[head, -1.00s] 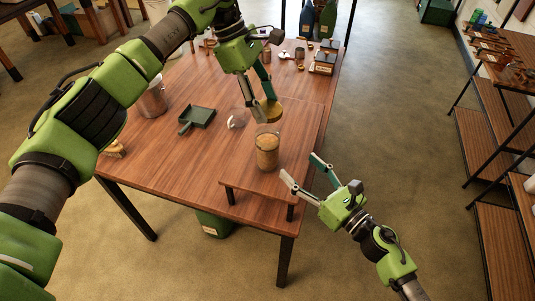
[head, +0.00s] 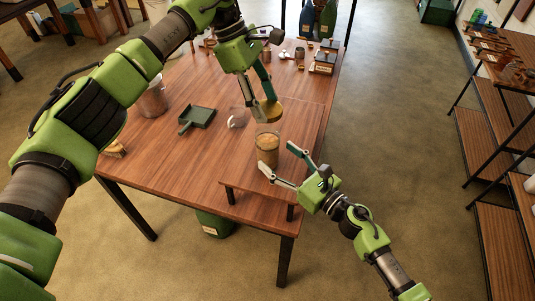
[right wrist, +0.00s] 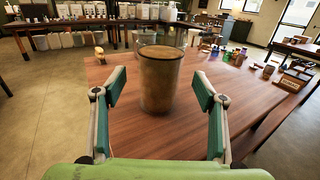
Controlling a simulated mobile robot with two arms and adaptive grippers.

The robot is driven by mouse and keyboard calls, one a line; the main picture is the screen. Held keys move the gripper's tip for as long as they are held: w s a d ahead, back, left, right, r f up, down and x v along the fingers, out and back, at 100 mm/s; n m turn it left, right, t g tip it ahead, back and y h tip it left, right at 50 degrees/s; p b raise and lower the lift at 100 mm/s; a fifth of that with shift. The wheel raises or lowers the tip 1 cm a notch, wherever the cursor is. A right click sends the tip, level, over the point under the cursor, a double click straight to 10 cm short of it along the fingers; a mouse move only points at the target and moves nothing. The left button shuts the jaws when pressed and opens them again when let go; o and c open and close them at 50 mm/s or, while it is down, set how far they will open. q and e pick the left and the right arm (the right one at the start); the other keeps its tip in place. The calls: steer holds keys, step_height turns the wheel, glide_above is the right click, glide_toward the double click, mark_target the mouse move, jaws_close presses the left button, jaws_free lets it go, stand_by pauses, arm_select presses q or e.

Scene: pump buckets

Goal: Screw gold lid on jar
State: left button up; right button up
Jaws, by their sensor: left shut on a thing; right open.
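The jar (head: 267,150) is a clear glass cylinder with tan-brown contents, upright on the low wooden stand at the table's front right. The gold lid (head: 270,110) is held by my left gripper (head: 262,106), shut on it, just above and slightly behind the jar's mouth. My right gripper (head: 276,160) is open and empty, low at the jar's right front. In the right wrist view the jar (right wrist: 160,78) stands upright ahead, between and beyond the open fingers of my right gripper (right wrist: 159,105). The lid is not clearly made out there.
A dark green dustpan (head: 197,118) and a metal bucket (head: 152,100) stand left on the table. A clear curved glass item (head: 237,118) lies left of the jar. Small jars and boxes (head: 322,62) crowd the back. The low stand (head: 245,182) has bare room in front.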

mark_target(275, 154)
steer(key=shift+x, duration=2.6)
steer(key=c, duration=1.7)
arm_select(q)
steer(key=shift+f, duration=2.45)
arm_select(e)
steer(key=shift+c, duration=0.2)
arm_select(q)
steer(key=shift+f, duration=0.9)
steer(key=shift+f, duration=0.55)
arm_select(e)
jaws_close()
arm_select(q)
steer(key=shift+w+d+m+g+y, duration=0.1)
steer(key=shift+m+g+y, duration=0.35)
steer(key=shift+m, duration=1.25)
